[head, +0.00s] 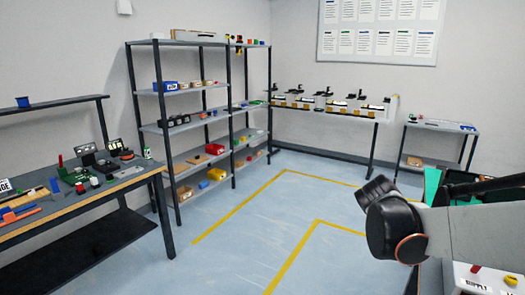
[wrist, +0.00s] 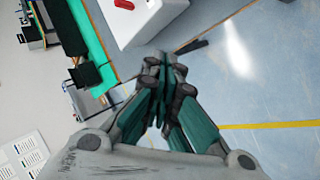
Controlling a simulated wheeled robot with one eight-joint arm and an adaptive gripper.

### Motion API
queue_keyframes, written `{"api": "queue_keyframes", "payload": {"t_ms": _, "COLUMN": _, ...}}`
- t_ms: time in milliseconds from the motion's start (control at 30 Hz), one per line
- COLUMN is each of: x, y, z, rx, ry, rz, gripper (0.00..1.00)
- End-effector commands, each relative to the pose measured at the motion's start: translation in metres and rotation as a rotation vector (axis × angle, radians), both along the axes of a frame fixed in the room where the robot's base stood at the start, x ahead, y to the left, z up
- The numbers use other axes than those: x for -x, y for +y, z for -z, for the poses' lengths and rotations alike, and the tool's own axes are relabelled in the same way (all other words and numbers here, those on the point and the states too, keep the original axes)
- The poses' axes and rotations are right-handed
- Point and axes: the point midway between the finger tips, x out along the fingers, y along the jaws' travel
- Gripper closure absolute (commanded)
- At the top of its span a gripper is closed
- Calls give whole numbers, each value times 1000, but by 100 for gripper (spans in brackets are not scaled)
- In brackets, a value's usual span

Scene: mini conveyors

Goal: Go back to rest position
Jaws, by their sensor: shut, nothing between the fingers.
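My gripper (wrist: 163,68) shows in the wrist view, with its dark and green fingers drawn together at the tips and nothing between them. It hangs in free space, with the blue-grey floor and part of a white box behind it. In the head view, part of my arm reaches in from the right edge; the gripper itself cannot be made out there.
A white box (wrist: 128,18) with a red part is near the fingertips in the wrist view. In the head view, a cluttered workbench (head: 137,177) stands left, shelves (head: 188,91) and a conveyor table (head: 325,113) stand behind. The floor (head: 240,215) between is clear.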

Motion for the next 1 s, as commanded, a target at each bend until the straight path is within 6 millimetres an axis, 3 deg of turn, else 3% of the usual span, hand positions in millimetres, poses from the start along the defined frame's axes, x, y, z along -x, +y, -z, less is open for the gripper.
{"api": "queue_keyframes", "payload": {"t_ms": 300, "x": 65, "y": 70, "z": -9, "rx": -268, "ry": -136, "rz": -68, "gripper": 100}}
{"api": "queue_keyframes", "payload": {"t_ms": 700, "x": 143, "y": 155, "z": -2, "rx": -604, "ry": -312, "rz": -106, "gripper": 100}}
{"api": "queue_keyframes", "payload": {"t_ms": 1000, "x": 171, "y": 187, "z": 5, "rx": -746, "ry": -385, "rz": -104, "gripper": 100}}
